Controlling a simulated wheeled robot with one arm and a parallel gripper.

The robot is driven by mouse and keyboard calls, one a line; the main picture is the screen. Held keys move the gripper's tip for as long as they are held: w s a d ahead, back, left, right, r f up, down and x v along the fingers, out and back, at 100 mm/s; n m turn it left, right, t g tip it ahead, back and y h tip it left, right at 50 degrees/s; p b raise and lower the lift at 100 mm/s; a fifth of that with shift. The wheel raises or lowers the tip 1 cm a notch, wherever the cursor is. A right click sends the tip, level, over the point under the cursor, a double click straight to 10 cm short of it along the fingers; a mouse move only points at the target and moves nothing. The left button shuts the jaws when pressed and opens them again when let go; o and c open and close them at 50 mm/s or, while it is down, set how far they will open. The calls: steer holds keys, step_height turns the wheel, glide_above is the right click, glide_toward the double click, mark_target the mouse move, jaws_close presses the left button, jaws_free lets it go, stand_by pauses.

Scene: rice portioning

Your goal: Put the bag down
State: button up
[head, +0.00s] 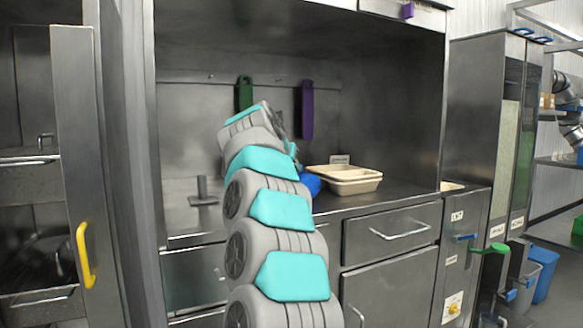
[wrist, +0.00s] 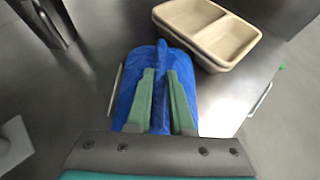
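The blue bag (wrist: 130,92) is in the wrist view, under and between the green fingers of my gripper (wrist: 161,76). The fingers are close together with a raised fold of the bag pinched between them. In the head view only a small part of the bag (head: 311,185) shows, just past my arm and left of the trays. I cannot tell whether its underside touches the metal counter (head: 375,197). The fingertips are hidden behind my arm in the head view.
Stacked beige divided trays (head: 352,187) stand on the counter close beside the bag; the upper tray (wrist: 205,28) is near it in the wrist view. A metal stand (head: 203,195) is at the counter's left. Green (head: 244,93) and purple (head: 307,110) items hang behind.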

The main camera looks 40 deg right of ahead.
steer(key=o, duration=0.5)
steer(key=shift+c, duration=0.2)
steer(key=shift+r, duration=0.2)
steer(key=shift+s+a+r, duration=0.1)
steer(key=shift+s+a, duration=0.05)
steer(key=shift+a, duration=0.2)
steer(key=v, duration=1.1)
steer(key=shift+b, duration=0.45)
steer(key=shift+s, duration=0.15)
